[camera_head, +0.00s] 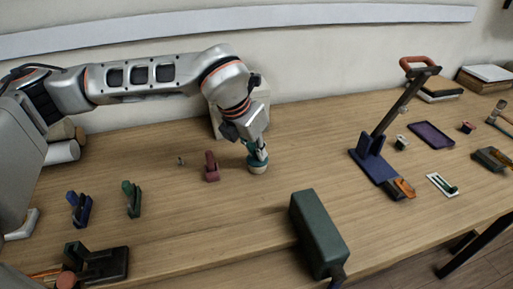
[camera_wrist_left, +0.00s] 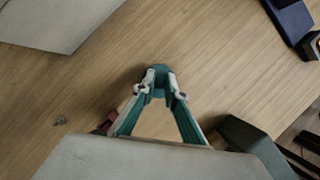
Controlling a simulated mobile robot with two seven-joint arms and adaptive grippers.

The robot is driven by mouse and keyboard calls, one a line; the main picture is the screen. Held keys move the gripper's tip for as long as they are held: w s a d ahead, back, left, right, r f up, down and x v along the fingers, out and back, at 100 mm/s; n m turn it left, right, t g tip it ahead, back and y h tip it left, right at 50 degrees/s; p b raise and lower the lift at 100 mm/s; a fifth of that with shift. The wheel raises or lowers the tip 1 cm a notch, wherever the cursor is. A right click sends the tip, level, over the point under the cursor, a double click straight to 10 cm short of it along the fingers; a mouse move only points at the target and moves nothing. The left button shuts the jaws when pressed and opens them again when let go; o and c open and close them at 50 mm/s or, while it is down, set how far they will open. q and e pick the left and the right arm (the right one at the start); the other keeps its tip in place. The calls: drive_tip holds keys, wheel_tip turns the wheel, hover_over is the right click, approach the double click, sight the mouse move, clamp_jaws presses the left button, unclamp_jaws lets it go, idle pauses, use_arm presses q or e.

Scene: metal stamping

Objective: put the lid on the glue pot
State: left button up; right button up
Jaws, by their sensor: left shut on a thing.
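My left gripper (camera_head: 257,156) reaches down near the middle of the bench with its teal fingers closed together. A small teal piece, seemingly the lid (camera_wrist_left: 161,71), shows between the fingertips in the left wrist view. In the head view a small round cream pot (camera_head: 258,168), apparently the glue pot, stands on the bench directly under the fingertips. The fingers hide its top, and I cannot tell whether the lid touches it. In the left wrist view the pot is hidden below the fingertips. My right gripper is not in view.
A maroon clamp-like piece (camera_head: 211,167) stands just left of the pot. A dark green block (camera_head: 318,235) is at the front edge. A blue stand with a lever (camera_head: 372,160) is at the right. A pale box (camera_head: 218,122) stands behind my gripper.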

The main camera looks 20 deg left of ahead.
use_arm(q)
drive_tip(key=o, duration=0.8)
drive_tip(key=shift+o, duration=0.2)
